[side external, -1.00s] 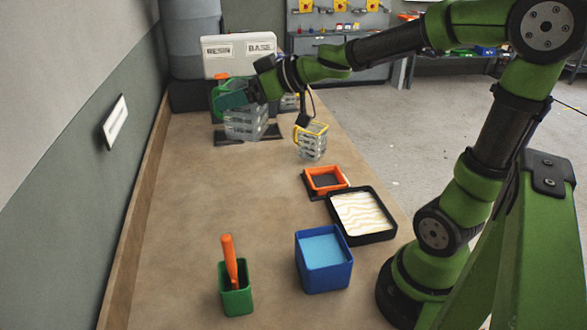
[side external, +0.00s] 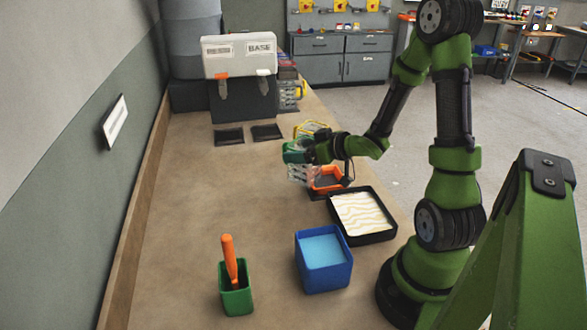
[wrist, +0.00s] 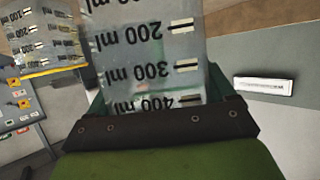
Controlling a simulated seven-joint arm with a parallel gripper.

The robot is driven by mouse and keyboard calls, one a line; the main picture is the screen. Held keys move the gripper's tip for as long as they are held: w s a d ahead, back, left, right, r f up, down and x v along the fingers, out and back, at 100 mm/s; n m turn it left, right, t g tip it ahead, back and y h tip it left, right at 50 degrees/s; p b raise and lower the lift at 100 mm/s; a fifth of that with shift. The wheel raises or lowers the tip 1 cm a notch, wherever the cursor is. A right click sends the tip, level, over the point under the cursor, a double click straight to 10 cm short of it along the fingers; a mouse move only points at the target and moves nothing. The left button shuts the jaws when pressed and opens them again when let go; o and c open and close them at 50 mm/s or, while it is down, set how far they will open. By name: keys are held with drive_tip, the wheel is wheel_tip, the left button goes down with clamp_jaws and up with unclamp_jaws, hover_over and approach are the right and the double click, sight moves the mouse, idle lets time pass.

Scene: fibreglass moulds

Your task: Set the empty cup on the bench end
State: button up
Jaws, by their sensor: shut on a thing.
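My gripper (side external: 296,152) is shut on a clear cup (side external: 298,174) with printed ml marks, holding it by its upper part. The cup hangs above the bench (side external: 190,220), just left of the orange tray (side external: 328,186); I cannot tell the gap beneath it. In the wrist view the same cup (wrist: 145,50) fills the upper middle, its marks upside down. It looks clear, with no liquid that I can make out. A second clear cup with a yellow rim (side external: 310,127) stands behind my gripper, partly hidden; it shows at the left in the wrist view (wrist: 42,45).
A dispenser (side external: 240,55) stands at the back over two dark pads (side external: 229,137), both bare. Clear cups (side external: 290,96) are beside it. A black tray with wavy white lining (side external: 362,212), blue tub (side external: 323,262) and green holder (side external: 236,290) are nearer. The bench's left middle is free.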

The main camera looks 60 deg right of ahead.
drive_tip(key=shift+w+d+f, duration=0.75)
drive_tip(key=shift+w+d, duration=0.35)
drive_tip(key=shift+w, duration=1.35)
drive_tip(key=shift+w+d+f, duration=0.8)
drive_tip(key=shift+w+d, duration=0.25)
drive_tip(key=shift+w, duration=1.45)
drive_tip(key=shift+w+d+f, duration=0.75)
drive_tip(key=shift+w+d, duration=0.35)
drive_tip(key=shift+w, duration=1.35)
